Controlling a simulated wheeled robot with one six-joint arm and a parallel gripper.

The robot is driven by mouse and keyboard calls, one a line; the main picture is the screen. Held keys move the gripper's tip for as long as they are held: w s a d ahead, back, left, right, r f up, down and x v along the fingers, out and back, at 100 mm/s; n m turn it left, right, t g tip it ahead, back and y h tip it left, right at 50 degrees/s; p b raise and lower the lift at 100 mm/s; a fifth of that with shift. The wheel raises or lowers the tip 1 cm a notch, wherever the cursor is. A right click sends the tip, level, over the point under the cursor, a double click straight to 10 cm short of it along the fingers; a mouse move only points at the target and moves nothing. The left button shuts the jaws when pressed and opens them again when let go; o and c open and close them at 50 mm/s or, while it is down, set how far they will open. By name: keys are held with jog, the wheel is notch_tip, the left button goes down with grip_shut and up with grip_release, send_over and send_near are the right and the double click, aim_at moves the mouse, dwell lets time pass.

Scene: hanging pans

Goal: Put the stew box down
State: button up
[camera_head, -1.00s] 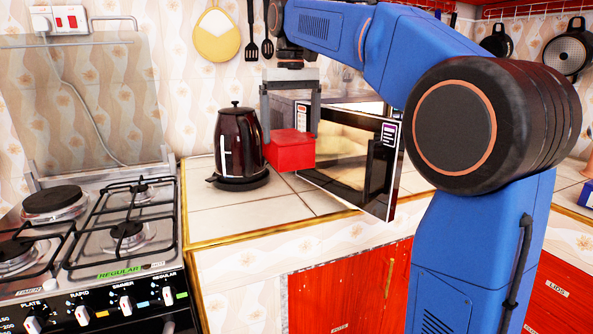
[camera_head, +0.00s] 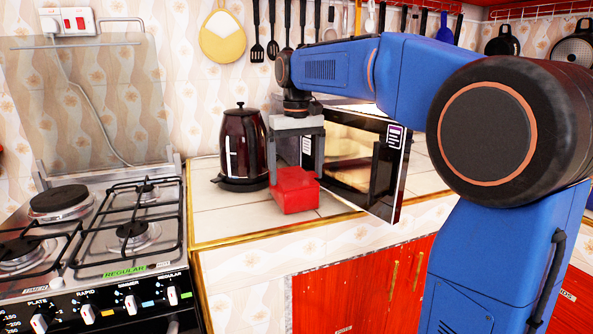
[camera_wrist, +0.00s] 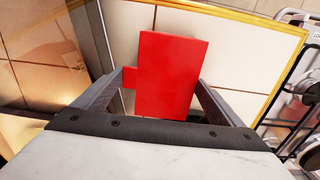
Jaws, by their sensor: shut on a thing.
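The stew box is a plain red box (camera_head: 295,191), low over the tiled counter in front of the microwave. My gripper (camera_head: 296,172) is above it, pointing down, with its two grey fingers shut on the box's sides. In the wrist view the red box (camera_wrist: 172,75) sits between the fingers, with pale counter tiles around it. The box looks upright and at or very near the counter surface. I cannot tell whether its underside touches the tiles.
A dark kettle (camera_head: 243,146) stands close to the left of the box. The microwave (camera_head: 352,160) is close behind and to the right. Bare counter tiles (camera_head: 222,217) lie in front and to the left. A gas stove (camera_head: 110,240) is further left.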

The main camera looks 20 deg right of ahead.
jog(key=o, duration=1.5)
jog(key=shift+f, duration=0.1)
